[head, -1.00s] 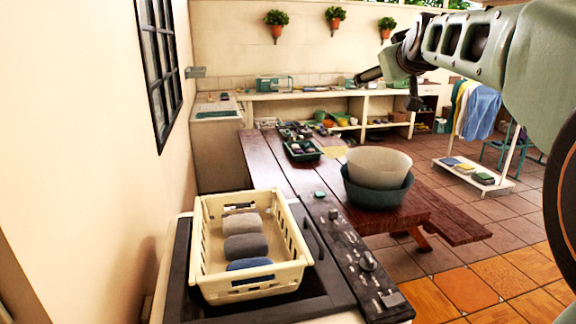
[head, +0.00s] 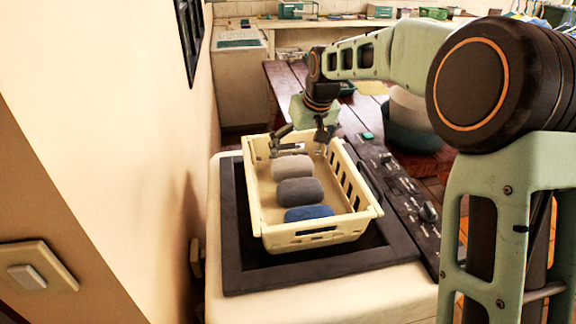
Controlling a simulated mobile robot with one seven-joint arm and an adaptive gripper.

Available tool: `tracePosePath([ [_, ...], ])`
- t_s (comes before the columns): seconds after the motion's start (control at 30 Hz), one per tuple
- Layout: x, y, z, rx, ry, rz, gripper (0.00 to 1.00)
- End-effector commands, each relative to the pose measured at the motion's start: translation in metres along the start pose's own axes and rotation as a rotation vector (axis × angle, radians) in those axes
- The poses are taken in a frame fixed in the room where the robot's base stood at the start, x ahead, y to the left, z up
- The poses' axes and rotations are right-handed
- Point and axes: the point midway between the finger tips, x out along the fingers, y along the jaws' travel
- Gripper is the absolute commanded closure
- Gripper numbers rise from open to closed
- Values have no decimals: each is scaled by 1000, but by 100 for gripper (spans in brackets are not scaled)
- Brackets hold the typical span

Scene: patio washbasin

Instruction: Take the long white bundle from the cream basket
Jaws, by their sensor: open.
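The cream basket (head: 258,212) sits in the dark recess of the white washing unit, with slotted sides. Three rolled bundles lie across it in a row: a light grey one (head: 292,168) at the far end, a darker grey one (head: 300,191) in the middle and a blue one (head: 308,213) nearest. None looks clearly white; the light grey one is the palest. My gripper (head: 298,144) is open and empty above the basket's far end, its fingers spread just beyond the light grey bundle. It hides part of the far rim.
A black control panel with knobs (head: 428,211) runs along the basket's right. A wall stands close on the left, with a switch plate (head: 38,280). A wooden table (head: 285,84) lies beyond, bearing a teal bowl (head: 412,138) with a paler bowl inside.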

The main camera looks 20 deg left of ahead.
Motion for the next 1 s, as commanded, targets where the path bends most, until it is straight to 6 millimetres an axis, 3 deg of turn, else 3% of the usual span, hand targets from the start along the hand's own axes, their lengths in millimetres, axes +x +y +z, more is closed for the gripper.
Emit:
tracePosePath([
  [0.3,46,-2,1,0,-7,-5,0],
  [0.57,65,-3,0,0,-7,-4,0],
  [0.8,97,-5,-1,0,-6,-4,0],
  [1.0,108,-5,-1,-1,-4,-3,0],
])
